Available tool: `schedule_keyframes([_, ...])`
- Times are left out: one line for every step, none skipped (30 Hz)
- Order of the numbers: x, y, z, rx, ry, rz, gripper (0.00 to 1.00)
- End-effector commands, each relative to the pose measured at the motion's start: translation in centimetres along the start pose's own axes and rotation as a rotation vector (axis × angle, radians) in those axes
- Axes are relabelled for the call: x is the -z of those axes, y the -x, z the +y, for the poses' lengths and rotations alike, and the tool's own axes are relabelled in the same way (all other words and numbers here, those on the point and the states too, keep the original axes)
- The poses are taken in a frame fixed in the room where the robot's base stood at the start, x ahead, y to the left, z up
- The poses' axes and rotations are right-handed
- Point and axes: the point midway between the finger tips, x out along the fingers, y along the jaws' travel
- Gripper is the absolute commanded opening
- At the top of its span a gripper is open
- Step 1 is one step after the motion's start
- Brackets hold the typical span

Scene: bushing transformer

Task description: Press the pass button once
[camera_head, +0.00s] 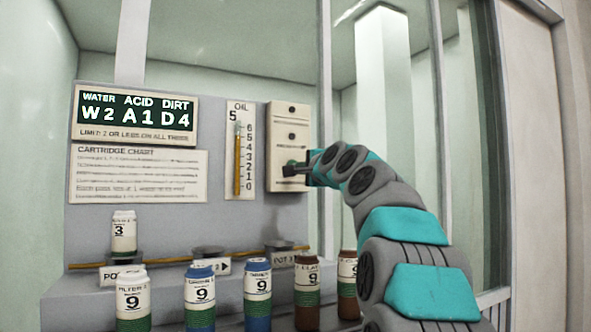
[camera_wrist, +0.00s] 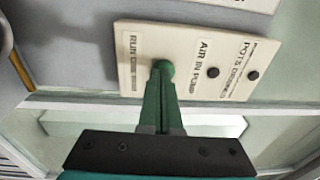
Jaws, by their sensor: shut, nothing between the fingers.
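The cream button panel (camera_head: 288,120) is on the grey board, right of the oil gauge. It also shows in the wrist view (camera_wrist: 190,88), with labels that seem to read "RUN ONE ...", "AIR IN PUMP" and "POTS DRAINED". My gripper (camera_head: 289,170) is shut and empty, pointing at the panel's lower part.
A display (camera_head: 135,113) reads W2 A1 D4, above a cartridge chart (camera_head: 138,175). An oil gauge (camera_head: 240,150) is left of the panel. Several numbered cartridges, one of them a green-banded one (camera_head: 133,300), stand along the front below. A white-labelled cartridge (camera_head: 123,232) stands behind them.

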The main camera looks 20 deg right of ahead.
Motion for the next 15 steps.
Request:
schedule_keyframes([0.1, 1.1, -0.4, 0.008, -0.001, 0.001, 0.00])
schedule_keyframes([0.3, 1.6, -0.5, 0.010, -0.001, 0.002, 0.00])
schedule_keyframes([0.3, 2.1, -0.5, 0.011, -0.001, 0.003, 0.00])
schedule_keyframes([0.4, 2.5, -0.5, 0.011, -0.001, 0.004, 0.00])
schedule_keyframes([0.4, 3.0, -0.5, 0.011, -0.001, 0.004, 0.00])
schedule_keyframes([0.3, 3.5, -0.6, 0.012, -0.002, 0.004, 0.00])
schedule_keyframes([0.3, 4.0, -0.6, 0.013, -0.002, 0.003, 0.00])
schedule_keyframes([0.3, 4.5, -0.7, 0.014, -0.002, 0.004, 0.00])
schedule_keyframes([0.4, 5.0, -0.7, 0.015, -0.001, 0.005, 0.00])
schedule_keyframes([0.4, 5.5, -0.7, 0.015, 0.000, 0.006, 0.00])
schedule_keyframes([0.4, 5.9, -0.7, 0.016, 0.000, 0.006, 0.00])
schedule_keyframes([0.4, 6.5, -0.8, 0.016, 0.001, 0.006, 0.00])
schedule_keyframes([0.4, 7.0, -0.8, 0.017, 0.000, 0.006, 0.00])
schedule_keyframes([0.4, 7.4, -0.8, 0.017, -0.001, 0.007, 0.00])
schedule_keyframes([0.5, 8.0, -0.8, 0.017, -0.002, 0.007, 0.00])
